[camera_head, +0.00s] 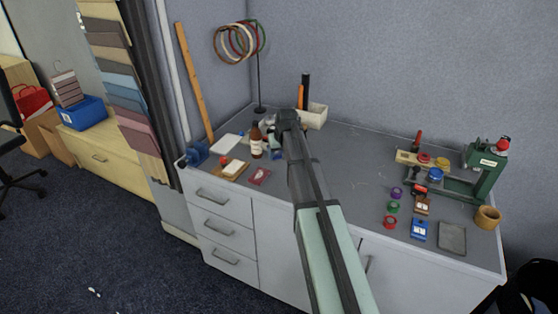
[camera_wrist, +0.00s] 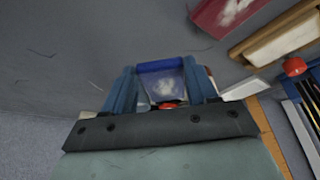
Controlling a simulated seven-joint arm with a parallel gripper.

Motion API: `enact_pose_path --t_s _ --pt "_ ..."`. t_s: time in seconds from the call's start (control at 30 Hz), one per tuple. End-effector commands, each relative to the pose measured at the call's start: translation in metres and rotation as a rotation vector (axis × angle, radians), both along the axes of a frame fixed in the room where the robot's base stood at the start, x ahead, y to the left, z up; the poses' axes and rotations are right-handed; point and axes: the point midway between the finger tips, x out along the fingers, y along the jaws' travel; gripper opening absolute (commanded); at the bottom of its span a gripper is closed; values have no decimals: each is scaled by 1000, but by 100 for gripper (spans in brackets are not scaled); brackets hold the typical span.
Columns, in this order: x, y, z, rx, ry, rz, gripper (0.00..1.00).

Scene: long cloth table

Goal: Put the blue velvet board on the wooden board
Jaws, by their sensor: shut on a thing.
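My gripper (camera_wrist: 161,82) is shut on a blue board (camera_wrist: 160,66) with a pale patch on its face. The board sits between the two blue fingers. In the head view my gripper (camera_head: 270,135) is over the back left of the table, and the blue board (camera_head: 278,155) shows as a small blue patch just below it. The wooden board (camera_head: 241,177) lies near the front left edge with a white block on it. In the wrist view the wooden board (camera_wrist: 262,30) is at the upper right, apart from the blue board.
A red board (camera_head: 260,176) lies right of the wooden board; it also shows in the wrist view (camera_wrist: 225,14). A brown bottle (camera_head: 256,140), a white sheet (camera_head: 226,143) and a blue vise (camera_head: 196,154) stand close by.

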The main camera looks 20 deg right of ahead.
Motion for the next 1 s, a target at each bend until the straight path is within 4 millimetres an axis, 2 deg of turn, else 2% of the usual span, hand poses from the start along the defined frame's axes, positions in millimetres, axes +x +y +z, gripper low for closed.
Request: enact_pose_path --t_s 0.03,0.2,0.37,0.47,0.57,0.67,0.8,1.0 --pt "1 0 10 -1 -4 0 22" --pt "1 0 35 -1 -3 0 22" --pt "-1 0 50 -1 -1 -1 22" --pt "-9 4 53 0 -2 -8 22" --pt "-28 12 51 3 -3 -25 22" --pt "-57 28 44 6 -4 -46 22" --pt "-103 59 32 6 -5 -57 22" --pt "-152 101 19 4 -5 -34 22"
